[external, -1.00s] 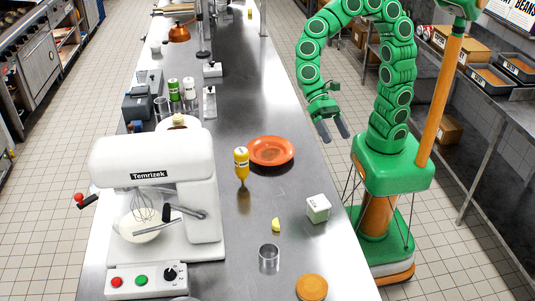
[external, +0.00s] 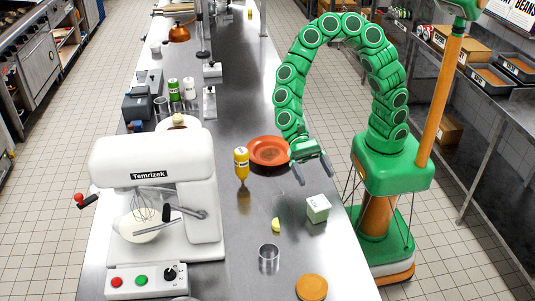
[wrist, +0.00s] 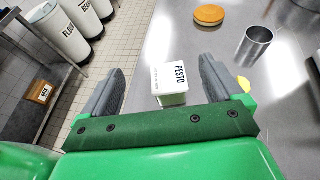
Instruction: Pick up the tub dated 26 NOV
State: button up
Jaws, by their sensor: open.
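A white tub (external: 318,208) stands on the steel counter (external: 262,215) near its right edge. In the wrist view the tub (wrist: 171,78) shows the word PESTO and a smaller line of print that I cannot read, so its date is not legible. My gripper (external: 314,172) is open and empty, above and behind the tub in the external view. In the wrist view the two grey fingers of my gripper (wrist: 152,88) stand apart, with the tub between and beyond them. The fingers do not appear to touch it.
A yellow wedge (external: 276,225), a metal cup (external: 269,257) and an orange-brown disc (external: 312,287) are near the tub. An orange plate (external: 268,151) lies behind, beside a yellow bottle (external: 241,164). A white mixer (external: 155,200) stands at left.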

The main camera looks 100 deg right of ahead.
send_near(321, 209)
jog(key=f, duration=0.1)
jog(key=s+f, duration=0.1)
jog(key=shift+s+a+f, duration=0.2)
jog(key=shift+s+f, duration=0.05)
jog(key=shift+s, duration=0.1)
jog(key=shift+x, duration=1.2)
jog(key=shift+w+x, duration=0.15)
jog(key=shift+x, duration=0.6)
jog(key=shift+w+x, duration=0.2)
jog(key=shift+x, duration=1.8)
jog(key=c, duration=1.2)
